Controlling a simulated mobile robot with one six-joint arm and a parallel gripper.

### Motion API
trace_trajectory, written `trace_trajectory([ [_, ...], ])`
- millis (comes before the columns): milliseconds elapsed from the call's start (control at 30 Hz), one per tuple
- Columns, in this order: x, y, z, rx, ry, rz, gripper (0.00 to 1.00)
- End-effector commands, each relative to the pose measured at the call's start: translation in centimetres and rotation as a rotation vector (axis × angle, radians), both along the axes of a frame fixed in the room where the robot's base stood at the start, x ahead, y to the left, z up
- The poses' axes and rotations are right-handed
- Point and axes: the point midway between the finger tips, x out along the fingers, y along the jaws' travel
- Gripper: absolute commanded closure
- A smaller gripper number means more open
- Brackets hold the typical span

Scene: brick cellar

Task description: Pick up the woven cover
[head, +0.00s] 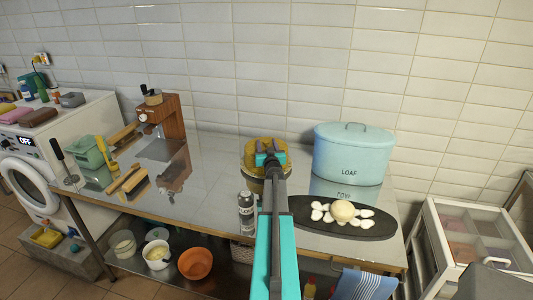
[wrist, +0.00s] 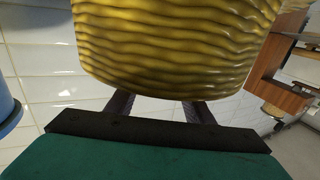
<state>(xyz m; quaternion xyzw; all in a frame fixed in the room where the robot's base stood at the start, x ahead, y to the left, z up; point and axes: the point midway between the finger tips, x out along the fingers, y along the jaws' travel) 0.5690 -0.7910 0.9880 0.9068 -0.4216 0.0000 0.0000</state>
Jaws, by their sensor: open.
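The woven cover (head: 251,152) is yellow-brown with a ribbed weave. It stands at the back of the metal table, left of the blue loaf bin. In the wrist view the woven cover (wrist: 175,45) fills the upper middle, right in front of my gripper. My gripper (head: 268,153) reaches over the table in front of the cover and hides part of it. In the wrist view my gripper (wrist: 160,105) has its two dark fingers apart, their tips hidden against or behind the cover's lower edge. I cannot tell whether they touch it.
The blue loaf bin (head: 352,154) stands close on the right, with a dark oval tray (head: 300,207) of white pieces before it. A metal can (head: 246,212) stands near my arm. A wooden coffee machine (head: 176,130) is further left. The tabletop between machine and cover is clear.

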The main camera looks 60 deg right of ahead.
Motion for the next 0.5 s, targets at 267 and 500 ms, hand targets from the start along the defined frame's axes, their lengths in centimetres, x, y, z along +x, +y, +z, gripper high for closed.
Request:
trace_trajectory([
  [267, -0.02, -0.02, 0.01, 0.0, 0.0, 0.0, 0.79],
  [500, -0.02, -0.02, 0.07, -0.001, -0.001, 0.0, 1.0],
])
